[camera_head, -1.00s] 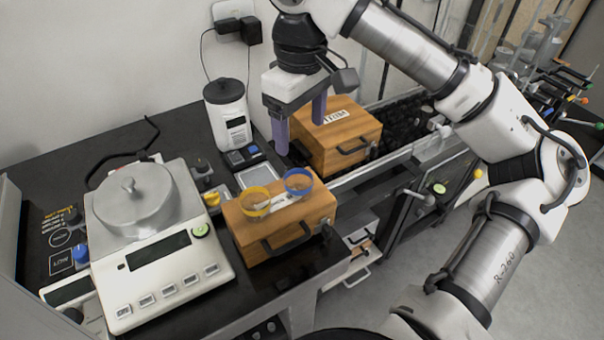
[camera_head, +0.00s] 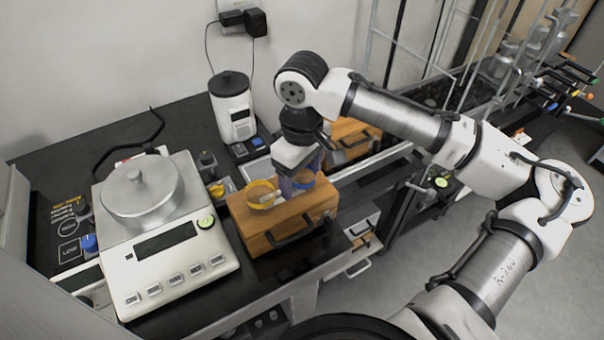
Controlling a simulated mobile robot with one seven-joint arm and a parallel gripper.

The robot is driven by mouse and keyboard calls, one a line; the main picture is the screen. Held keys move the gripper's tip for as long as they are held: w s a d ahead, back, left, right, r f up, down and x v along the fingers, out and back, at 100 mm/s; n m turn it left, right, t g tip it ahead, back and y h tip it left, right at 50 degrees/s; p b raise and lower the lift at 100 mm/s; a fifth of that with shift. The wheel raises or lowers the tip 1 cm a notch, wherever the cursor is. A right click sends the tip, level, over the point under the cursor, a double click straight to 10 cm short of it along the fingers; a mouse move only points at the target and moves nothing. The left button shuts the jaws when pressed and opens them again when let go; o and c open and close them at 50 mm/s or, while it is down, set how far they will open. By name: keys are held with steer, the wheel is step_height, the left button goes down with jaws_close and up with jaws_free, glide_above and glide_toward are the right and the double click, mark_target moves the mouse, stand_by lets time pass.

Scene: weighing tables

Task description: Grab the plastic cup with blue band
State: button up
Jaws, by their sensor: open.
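The plastic cup with the blue band (camera_head: 305,180) stands on top of a wooden box (camera_head: 262,228), towards its right end, and is partly hidden by my gripper. My gripper (camera_head: 298,184) points down at this cup with its purple-grey fingers open. One finger is at the cup's left side; the other is partly hidden behind the cup's far side. I cannot tell whether the fingers touch the cup. A similar cup with a yellow band (camera_head: 262,194) stands close to the left on the same box.
A balance with a metal pan (camera_head: 141,192) stands left of the wooden box. A white device with a black lid (camera_head: 231,105) is behind. A second wooden box (camera_head: 355,138) is partly hidden behind my arm. The table's front edge is close to the box.

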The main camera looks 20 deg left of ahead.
steer(key=c, duration=1)
steer(key=shift+c, duration=0.2)
